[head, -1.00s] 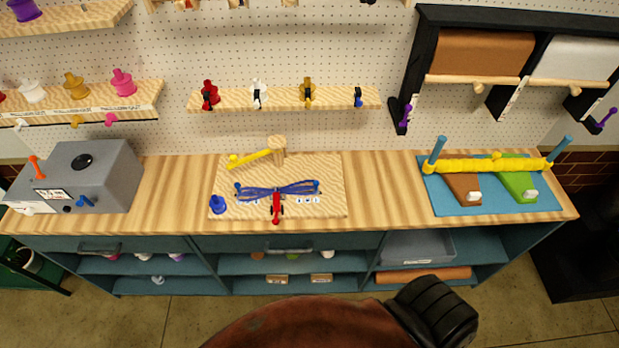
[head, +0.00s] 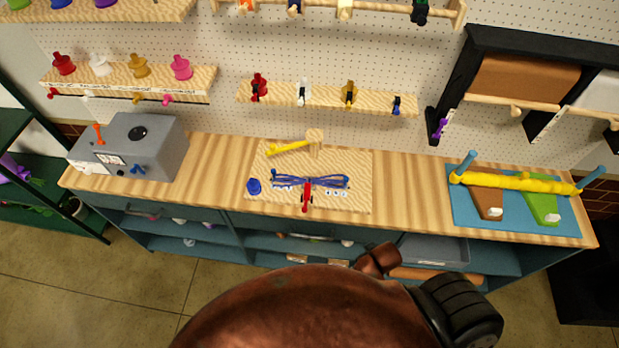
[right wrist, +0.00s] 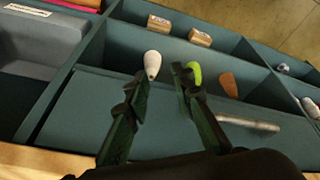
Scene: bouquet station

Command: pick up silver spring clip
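A white-to-silver clip (head: 303,92) sits on the small wooden wall shelf, between a red clip (head: 258,87) and a gold clip (head: 349,94). It looks like the silver spring clip, but it is small here. A blue clip (head: 397,105) is at the shelf's right end. My right gripper (right wrist: 165,76) shows in the right wrist view with its two dark fingers apart and nothing between them. It points at the cabinet's lower shelves, away from the clips. My left gripper is in neither current view.
The counter below has a grey box machine (head: 140,150) at left, a wooden board (head: 350,197) with blue stems and a red clamp (head: 307,196) in the middle, and a blue mat (head: 520,222) at right. Black roll racks (head: 480,40) hang at right.

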